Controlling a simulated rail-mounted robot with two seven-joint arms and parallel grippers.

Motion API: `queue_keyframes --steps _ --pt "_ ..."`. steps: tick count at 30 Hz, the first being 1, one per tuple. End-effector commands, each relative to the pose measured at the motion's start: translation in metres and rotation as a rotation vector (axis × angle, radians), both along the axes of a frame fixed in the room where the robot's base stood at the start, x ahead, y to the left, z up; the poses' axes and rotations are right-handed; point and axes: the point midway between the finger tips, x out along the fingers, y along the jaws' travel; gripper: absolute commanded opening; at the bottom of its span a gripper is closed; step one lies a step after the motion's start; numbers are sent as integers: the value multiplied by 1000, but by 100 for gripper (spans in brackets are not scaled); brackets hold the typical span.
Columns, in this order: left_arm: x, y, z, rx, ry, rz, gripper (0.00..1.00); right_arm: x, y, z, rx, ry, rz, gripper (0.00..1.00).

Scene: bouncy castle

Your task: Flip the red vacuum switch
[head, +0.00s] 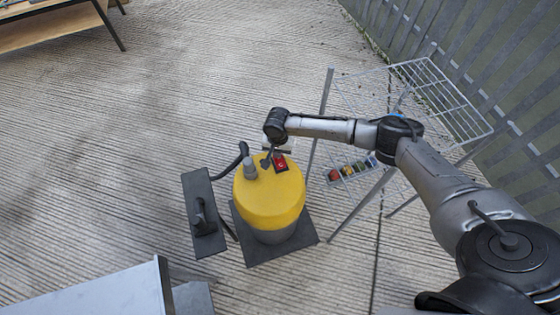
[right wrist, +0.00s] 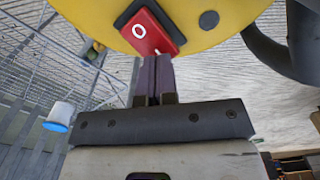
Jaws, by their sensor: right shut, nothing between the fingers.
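A yellow vacuum (head: 268,205) with a grey lower body stands on a dark square base on the floor. Its red switch (head: 281,163) is on the top. In the right wrist view the red rocker switch (right wrist: 152,33) shows a white "O" mark in a black frame. My right gripper (right wrist: 155,62) is shut and empty, its fingertips right at the lower edge of the switch; I cannot tell whether they touch. In the head view the right gripper (head: 268,160) is over the vacuum's top, beside the switch. My left gripper is not in view.
A dark floor nozzle (head: 205,235) and black hose (head: 236,160) lie left of the vacuum. A wire rack (head: 440,95) stands to the right, with a tray of colourful items (head: 350,168). A wooden table (head: 50,32) is at the far left. Open concrete lies between.

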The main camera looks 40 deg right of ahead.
Motion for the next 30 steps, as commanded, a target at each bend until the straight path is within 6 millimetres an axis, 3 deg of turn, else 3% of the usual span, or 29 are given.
queue_keyframes --steps 30 --pt "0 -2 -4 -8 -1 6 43 0 0 -15 1 -1 0 0"
